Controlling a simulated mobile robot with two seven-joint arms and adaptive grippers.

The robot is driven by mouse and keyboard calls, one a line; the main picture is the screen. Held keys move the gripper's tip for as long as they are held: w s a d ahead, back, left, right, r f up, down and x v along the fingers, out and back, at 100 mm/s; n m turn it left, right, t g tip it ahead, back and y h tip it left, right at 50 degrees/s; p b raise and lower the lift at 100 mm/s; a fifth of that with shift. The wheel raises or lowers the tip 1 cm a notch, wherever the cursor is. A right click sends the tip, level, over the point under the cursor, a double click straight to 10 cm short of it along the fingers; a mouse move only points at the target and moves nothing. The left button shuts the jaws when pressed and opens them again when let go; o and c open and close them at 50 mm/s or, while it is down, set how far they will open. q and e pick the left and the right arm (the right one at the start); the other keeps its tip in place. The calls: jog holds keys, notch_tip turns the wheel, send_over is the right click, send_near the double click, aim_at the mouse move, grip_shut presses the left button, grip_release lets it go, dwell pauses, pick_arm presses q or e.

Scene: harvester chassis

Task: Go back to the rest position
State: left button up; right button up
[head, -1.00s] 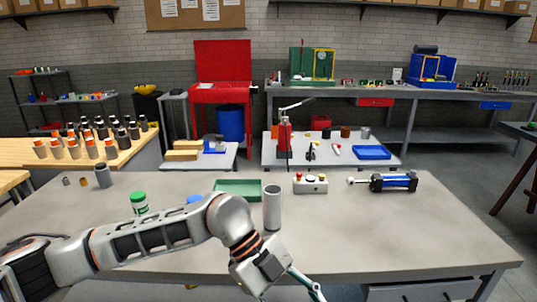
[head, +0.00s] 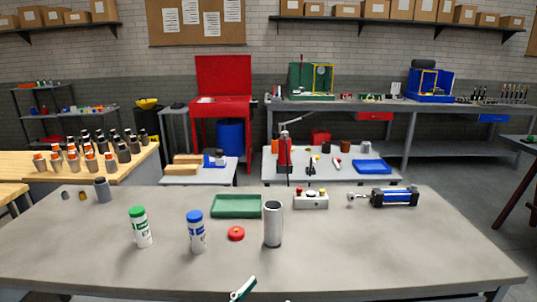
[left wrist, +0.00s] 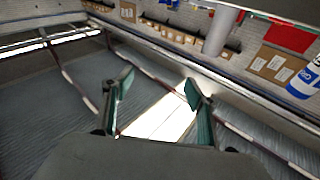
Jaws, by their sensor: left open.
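In the head view, only a green and white fingertip of my left gripper (head: 243,289) shows at the bottom edge, in front of the grey worktable (head: 345,262). In the left wrist view both fingers of my left gripper (left wrist: 158,95) stand apart with nothing between them. The left arm itself is out of the head view. My right gripper is in neither view.
On the worktable stand a green-capped bottle (head: 142,228), a blue-capped bottle (head: 197,232), a grey cylinder (head: 273,224), a red ring part (head: 236,233), a green tray (head: 236,206), a button box (head: 311,199) and a blue cylinder unit (head: 394,197). The table's front is clear.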

pick_arm(q)
jog(key=s+a+f+n+g+y, duration=0.1)
jog(key=s+a+f+y, duration=0.2)
jog(key=f, duration=0.6)
jog(key=s+a+f+n+g+y, duration=0.2)
jog(key=s+a+f+y, duration=0.1)
jog(key=s+a+f, duration=0.4)
jog(key=s+a+f+n+g+y, duration=0.1)
jog(key=s+a+f+y, duration=0.3)
jog(key=a+f, duration=0.5)
notch_tip(320, 180, down, 3)
jog(key=shift+s+r+n+g, duration=0.2)
jog(key=shift+s+n+g, duration=0.1)
jog(key=shift+s+g, duration=0.45)
jog(key=shift+a, duration=0.1)
